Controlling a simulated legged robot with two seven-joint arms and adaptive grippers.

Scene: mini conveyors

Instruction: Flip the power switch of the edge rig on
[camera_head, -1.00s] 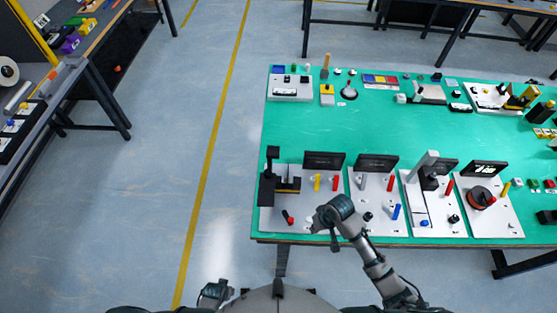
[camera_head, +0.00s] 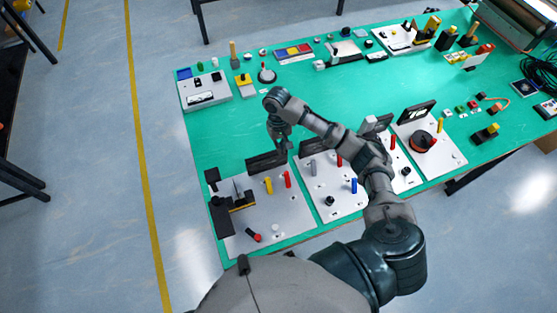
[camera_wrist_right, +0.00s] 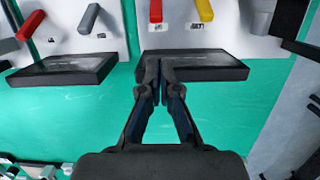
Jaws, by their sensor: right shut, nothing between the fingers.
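My right gripper (camera_head: 284,148) is shut and empty, behind the black display of the leftmost rig. In the right wrist view its fingertips (camera_wrist_right: 160,65) meet over the edge of that display (camera_wrist_right: 195,66). The leftmost rig has a pale plate (camera_head: 280,213), a black clamp-like fixture (camera_head: 236,204), and yellow (camera_head: 268,185) and red (camera_head: 288,179) levers. A red-tipped black lever (camera_head: 253,235) lies tilted near its front. Which rig is the edge rig, and which part is its power switch, I cannot tell. My left gripper is out of view.
Other rigs stand to the right, one with a grey and a blue lever (camera_head: 354,186), another with a dark red round part (camera_head: 422,141). A white box (camera_head: 204,91) sits at the back left.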

